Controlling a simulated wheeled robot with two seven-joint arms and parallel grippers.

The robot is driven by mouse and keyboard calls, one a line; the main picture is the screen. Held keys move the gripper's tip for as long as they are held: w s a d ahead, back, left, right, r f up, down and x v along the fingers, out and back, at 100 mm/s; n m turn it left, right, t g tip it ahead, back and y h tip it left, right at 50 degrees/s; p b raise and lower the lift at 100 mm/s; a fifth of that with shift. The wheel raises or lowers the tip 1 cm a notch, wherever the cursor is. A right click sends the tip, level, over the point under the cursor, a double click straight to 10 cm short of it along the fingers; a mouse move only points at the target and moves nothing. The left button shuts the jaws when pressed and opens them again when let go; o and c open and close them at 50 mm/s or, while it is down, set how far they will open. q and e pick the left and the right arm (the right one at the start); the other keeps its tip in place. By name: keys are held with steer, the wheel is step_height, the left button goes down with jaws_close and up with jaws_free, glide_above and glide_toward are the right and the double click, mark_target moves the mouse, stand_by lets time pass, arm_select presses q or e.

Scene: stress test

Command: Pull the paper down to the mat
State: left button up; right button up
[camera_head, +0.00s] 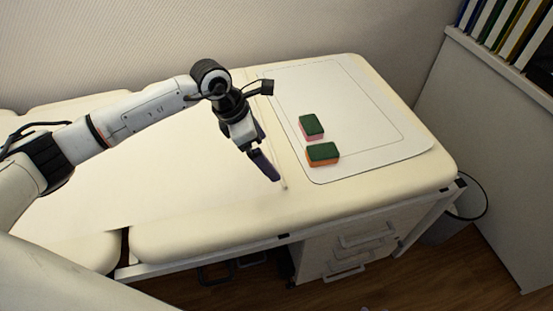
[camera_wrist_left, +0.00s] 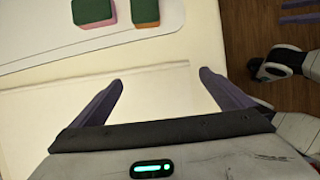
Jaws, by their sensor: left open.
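The white paper (camera_head: 170,160) lies along the cream padded table, and its end edge has a thin pale strip. The mat (camera_head: 400,143) is a pale rounded sheet with a dark outline, lying right of that edge with a bare gap between. My left gripper (camera_head: 264,165) is open above the paper's end. In the left wrist view its fingers (camera_wrist_left: 162,93) are spread over the paper (camera_wrist_left: 150,103), with nothing visible between them; contact cannot be told. The mat (camera_wrist_left: 45,57) shows at top left there. Purple finger-like parts (camera_wrist_left: 302,18) at top right may be my right gripper.
A pink-and-green sponge (camera_head: 312,126) and an orange-and-green sponge (camera_head: 322,153) sit on the mat near its left edge. A drawer unit (camera_head: 345,255) stands under the table. A bin (camera_head: 455,215) stands at the right, beside a shelf with binders (camera_head: 510,30).

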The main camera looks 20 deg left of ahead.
mark_target(278, 168)
arm_select(q)
steer(key=x, duration=0.7)
steer(key=shift+d, duration=0.1)
